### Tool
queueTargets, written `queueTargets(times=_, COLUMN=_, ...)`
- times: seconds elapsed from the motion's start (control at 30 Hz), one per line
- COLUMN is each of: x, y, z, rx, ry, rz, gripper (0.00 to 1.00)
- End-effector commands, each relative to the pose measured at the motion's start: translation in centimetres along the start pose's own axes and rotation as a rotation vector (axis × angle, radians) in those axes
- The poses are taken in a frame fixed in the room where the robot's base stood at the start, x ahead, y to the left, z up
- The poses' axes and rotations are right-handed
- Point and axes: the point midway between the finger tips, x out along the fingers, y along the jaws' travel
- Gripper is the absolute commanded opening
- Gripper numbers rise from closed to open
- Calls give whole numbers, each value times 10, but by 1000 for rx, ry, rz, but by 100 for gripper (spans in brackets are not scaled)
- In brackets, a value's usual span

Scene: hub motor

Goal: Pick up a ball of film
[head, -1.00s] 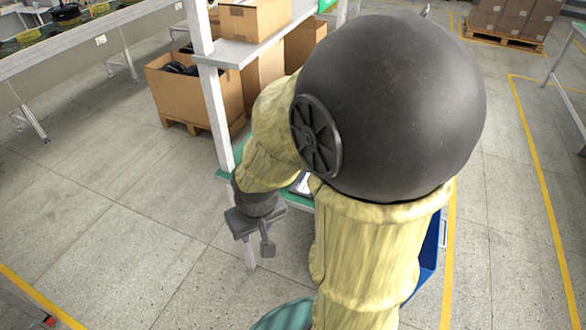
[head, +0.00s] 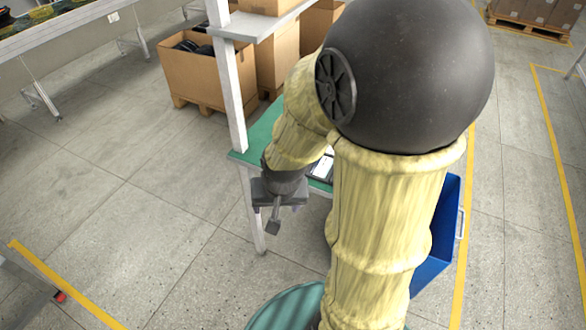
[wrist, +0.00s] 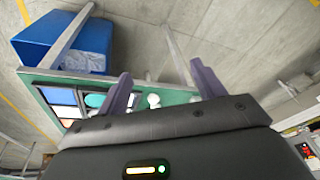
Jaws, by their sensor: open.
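A small white ball-like thing (wrist: 153,101) lies on the green table top (wrist: 185,97) in the wrist view, between my fingers in the picture. It may be the ball of film, but it is too small to tell. Crumpled clear film (wrist: 85,62) also shows inside the blue bin (wrist: 45,38). My gripper (wrist: 163,85) is open, with nothing between its fingers. In the head view my gripper (head: 267,216) hangs off the near left edge of the green table (head: 262,135). The ball is hidden there.
The blue bin (head: 436,240) stands right of my arm. A white post (head: 228,85) and shelf (head: 262,22) rise above the table. A cardboard box (head: 205,80) with black parts stands behind on a pallet.

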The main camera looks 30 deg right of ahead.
Motion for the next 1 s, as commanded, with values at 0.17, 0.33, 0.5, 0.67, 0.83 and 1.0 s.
queueTargets(times=0.17, x=52, y=13, z=-4, rx=317, ry=30, rz=-31, gripper=68)
queueTargets(times=0.33, x=88, y=23, z=-12, rx=625, ry=57, rz=-89, gripper=68)
queueTargets(times=0.5, x=119, y=32, z=-20, rx=940, ry=75, rz=-174, gripper=68)
queueTargets(times=0.67, x=142, y=42, z=-31, rx=1238, ry=84, rz=-279, gripper=68)
queueTargets(times=0.83, x=160, y=54, z=-45, rx=1557, ry=80, rz=-420, gripper=68)
queueTargets(times=1.0, x=169, y=70, z=-60, rx=1867, ry=60, rz=-598, gripper=68)
